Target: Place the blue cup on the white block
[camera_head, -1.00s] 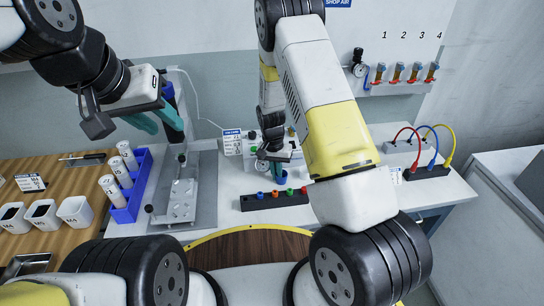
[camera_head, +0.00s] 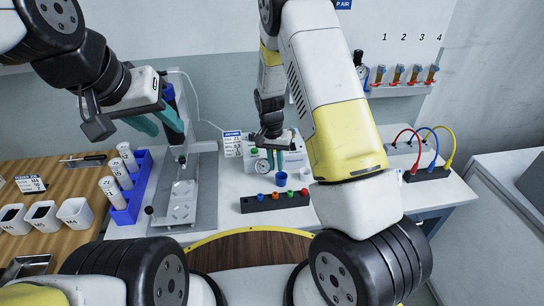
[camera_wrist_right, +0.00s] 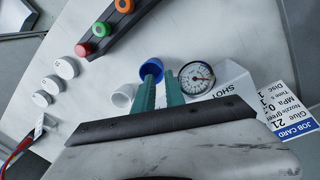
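The blue cup (camera_head: 281,179) stands upright on the white bench, behind the strip of coloured buttons. It also shows in the right wrist view (camera_wrist_right: 151,69), just beyond the fingertips. My right gripper (camera_head: 275,162) is just above and behind the cup; its two teal fingers (camera_wrist_right: 160,88) are apart with a gap between them. I cannot make out a separate white block under the cup; its base is too small to tell. My left gripper (camera_head: 158,120) hangs at the upper left, away from the cup, its teal fingers apart and empty.
A small white cup (camera_head: 305,174) stands beside the blue cup. A white box with a dial gauge (camera_head: 262,167) is close behind. The dark button strip (camera_head: 275,201) lies in front. A blue rack (camera_head: 132,195) with white bottles and a metal fixture (camera_head: 182,200) are left.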

